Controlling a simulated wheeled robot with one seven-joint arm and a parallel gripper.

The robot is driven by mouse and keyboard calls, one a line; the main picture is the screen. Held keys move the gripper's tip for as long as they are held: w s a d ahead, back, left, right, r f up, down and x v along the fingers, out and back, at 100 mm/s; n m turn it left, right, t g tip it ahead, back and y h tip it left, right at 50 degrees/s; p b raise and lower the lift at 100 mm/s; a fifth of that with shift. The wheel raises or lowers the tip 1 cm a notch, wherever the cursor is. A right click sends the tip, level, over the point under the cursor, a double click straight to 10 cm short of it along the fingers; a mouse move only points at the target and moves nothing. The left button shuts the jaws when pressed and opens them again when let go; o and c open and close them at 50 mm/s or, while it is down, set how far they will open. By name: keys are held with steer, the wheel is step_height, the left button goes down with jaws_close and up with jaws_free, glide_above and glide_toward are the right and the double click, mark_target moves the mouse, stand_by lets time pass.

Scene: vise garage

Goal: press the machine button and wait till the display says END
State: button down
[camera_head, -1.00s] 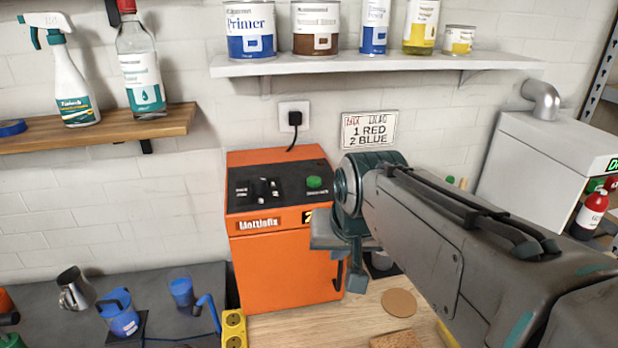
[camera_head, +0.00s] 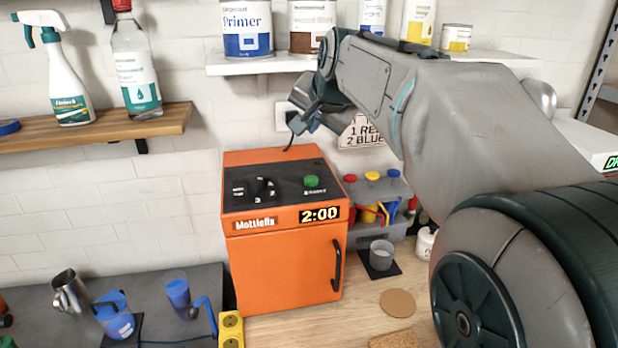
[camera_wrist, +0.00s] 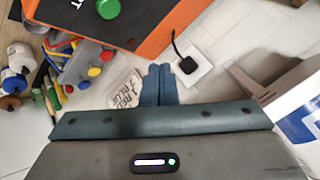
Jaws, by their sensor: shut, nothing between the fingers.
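The orange machine (camera_head: 283,275) stands on the wooden bench against the wall, door closed. Its green button (camera_head: 312,181) is on the black top panel, right of a black knob (camera_head: 262,187). The display (camera_head: 320,214) on the front reads 2:00. My gripper (camera_head: 296,122) is shut and empty, raised above the machine's back edge near the wall, apart from the button. In the wrist view the shut fingers (camera_wrist: 158,84) show at the centre, with the green button (camera_wrist: 108,8) at the top edge and part of the orange machine (camera_wrist: 160,30).
A shelf with paint cans (camera_head: 248,66) hangs above the machine. A sign (camera_head: 362,133) is partly hidden behind my arm. A grey caddy (camera_head: 378,188) and a cup (camera_head: 381,255) stand right of the machine. A power strip (camera_head: 231,330) lies at its front left.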

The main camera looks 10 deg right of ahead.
mark_target(313, 181)
steer(key=shift+f+b, duration=3.5)
steer(key=shift+f, duration=0.9)
steer(key=shift+f+b, duration=0.35)
steer(key=shift+f, duration=0.05)
steer(key=shift+f+b, duration=0.4)
steer(key=shift+f, duration=0.05)
steer(key=shift+r, duration=0.1)
steer(key=shift+r+p, duration=0.7)
steer(key=shift+r, duration=0.05)
step_height(313, 181, up, 5)
steer(key=p, duration=0.4)
steer(key=shift+r, duration=0.1)
